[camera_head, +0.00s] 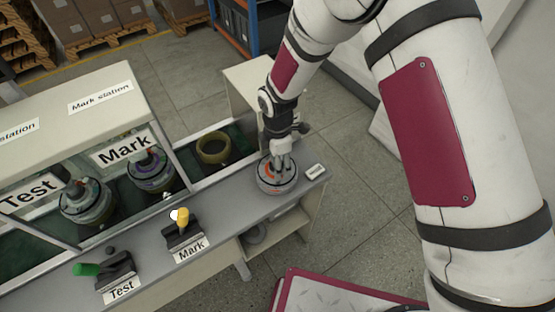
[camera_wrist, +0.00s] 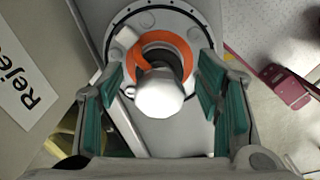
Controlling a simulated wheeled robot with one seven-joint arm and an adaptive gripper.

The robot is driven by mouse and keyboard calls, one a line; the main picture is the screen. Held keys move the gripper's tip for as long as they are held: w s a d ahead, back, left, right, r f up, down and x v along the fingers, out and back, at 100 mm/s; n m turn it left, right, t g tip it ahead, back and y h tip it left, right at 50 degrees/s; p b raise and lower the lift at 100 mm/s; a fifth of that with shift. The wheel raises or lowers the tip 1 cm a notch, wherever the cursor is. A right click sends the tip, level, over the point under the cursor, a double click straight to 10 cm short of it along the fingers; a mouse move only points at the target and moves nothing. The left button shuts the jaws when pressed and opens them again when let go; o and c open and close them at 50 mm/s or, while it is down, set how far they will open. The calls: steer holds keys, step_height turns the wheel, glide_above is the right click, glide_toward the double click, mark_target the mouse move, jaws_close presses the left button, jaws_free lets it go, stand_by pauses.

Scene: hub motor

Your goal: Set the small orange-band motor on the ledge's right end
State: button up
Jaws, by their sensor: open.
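The small motor (camera_head: 277,183) is a grey round disc with an orange band around its middle. It appears to rest flat on the grey ledge (camera_head: 222,202), near the ledge's right end, beside a small white label (camera_head: 315,170). In the wrist view the motor (camera_wrist: 192,34) shows its orange ring and a pale shaft pointing up at the camera. My gripper (camera_head: 279,164) is directly over the motor. Its teal-padded fingers (camera_wrist: 159,78) stand apart on either side of the shaft, with visible gaps. The motor's near side is partly hidden by the shaft.
Two larger motors (camera_head: 84,203) (camera_head: 151,172) sit behind the ledge in the Test and Mark bays. A dark yellow ring (camera_head: 213,149) lies in the green channel.

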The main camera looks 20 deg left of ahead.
step_height(320, 180, up, 12)
steer(key=b, duration=0.2)
steer(key=shift+r, duration=0.15)
steer(key=d+r+m+t, duration=0.3)
steer(key=d+r+m, duration=0.9)
steer(key=d+r, duration=0.7)
steer(key=s+d+r+m+t, duration=0.1)
steer(key=s+d+r+m, duration=0.2)
steer(key=s+d+m, duration=0.3)
steer(key=s+d+r+m+t, duration=0.1)
steer(key=s+d+r+m, duration=0.2)
steer(key=s+d+m, duration=0.4)
steer(key=shift+s+d+r+t, duration=0.25)
steer(key=shift+s+r+t, duration=0.1)
steer(key=shift+s, duration=0.65)
